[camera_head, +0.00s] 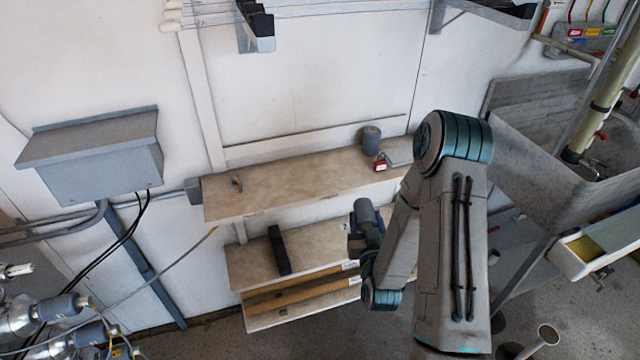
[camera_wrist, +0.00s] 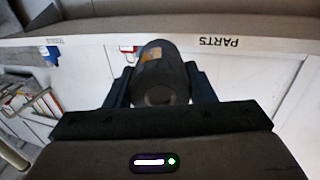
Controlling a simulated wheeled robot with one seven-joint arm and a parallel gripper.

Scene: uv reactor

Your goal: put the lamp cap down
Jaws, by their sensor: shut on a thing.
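My gripper (camera_wrist: 161,84) is shut on a dark grey cylindrical lamp cap (camera_wrist: 162,68), with one finger on each side of it in the wrist view. In the head view the lamp cap (camera_head: 365,212) shows at the end of my arm, in front of the lower shelf. My gripper (camera_head: 362,232) is partly hidden there by my own arm. I cannot tell whether the cap touches a surface. A shelf edge marked "PARTS" (camera_wrist: 218,43) runs behind the cap in the wrist view.
The upper shelf (camera_head: 290,180) holds a similar grey cylinder (camera_head: 371,139), a red padlock (camera_head: 380,164) and a small metal piece (camera_head: 237,183); its middle is clear. A black block (camera_head: 278,250) stands on the lower shelf (camera_head: 250,268). A grey sink (camera_head: 535,150) is at right.

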